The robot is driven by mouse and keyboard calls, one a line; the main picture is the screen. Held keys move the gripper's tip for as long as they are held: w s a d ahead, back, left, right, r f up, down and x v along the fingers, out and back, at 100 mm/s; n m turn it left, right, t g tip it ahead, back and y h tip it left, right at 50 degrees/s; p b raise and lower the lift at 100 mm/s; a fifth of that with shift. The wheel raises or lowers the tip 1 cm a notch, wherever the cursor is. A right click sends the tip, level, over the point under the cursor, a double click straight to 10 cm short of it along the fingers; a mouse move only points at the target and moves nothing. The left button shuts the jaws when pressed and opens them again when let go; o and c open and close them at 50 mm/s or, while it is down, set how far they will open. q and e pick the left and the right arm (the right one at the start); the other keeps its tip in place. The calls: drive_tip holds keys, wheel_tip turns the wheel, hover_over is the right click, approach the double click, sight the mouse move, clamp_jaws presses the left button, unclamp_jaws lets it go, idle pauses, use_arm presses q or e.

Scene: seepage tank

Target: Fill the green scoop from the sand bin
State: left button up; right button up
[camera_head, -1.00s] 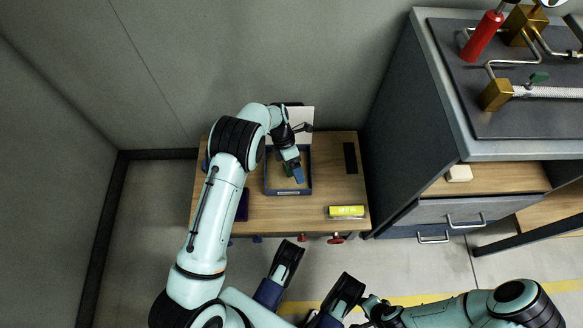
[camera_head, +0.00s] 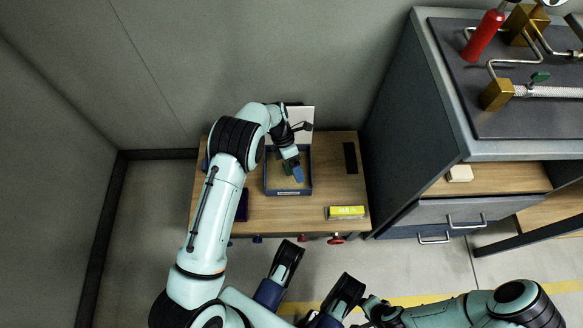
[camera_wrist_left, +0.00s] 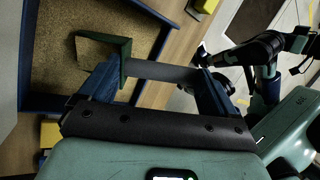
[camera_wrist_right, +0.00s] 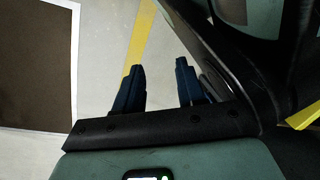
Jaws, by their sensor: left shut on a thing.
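The sand bin (camera_head: 289,192) is a blue, open-topped tray on the wooden table, with tan sand in it. Its blue rim and sand (camera_wrist_left: 65,70) fill the left of the left wrist view. My left gripper (camera_head: 295,171) reaches down over the bin. In the left wrist view my left gripper (camera_wrist_left: 160,70) is shut on the green scoop (camera_wrist_left: 125,63), whose green walls show beside one finger. Sand-coloured material shows within the scoop's walls; how full it is, I cannot tell. My right gripper (camera_wrist_right: 160,70) is open and empty, with floor behind its fingers.
A yellow labelled block (camera_head: 346,212) lies at the table's front right. A dark strip (camera_head: 350,158) lies right of the bin. A white panel (camera_head: 301,122) stands behind it. The grey tank bench (camera_head: 500,150) with drawers stands to the right.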

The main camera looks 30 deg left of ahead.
idle(0.6)
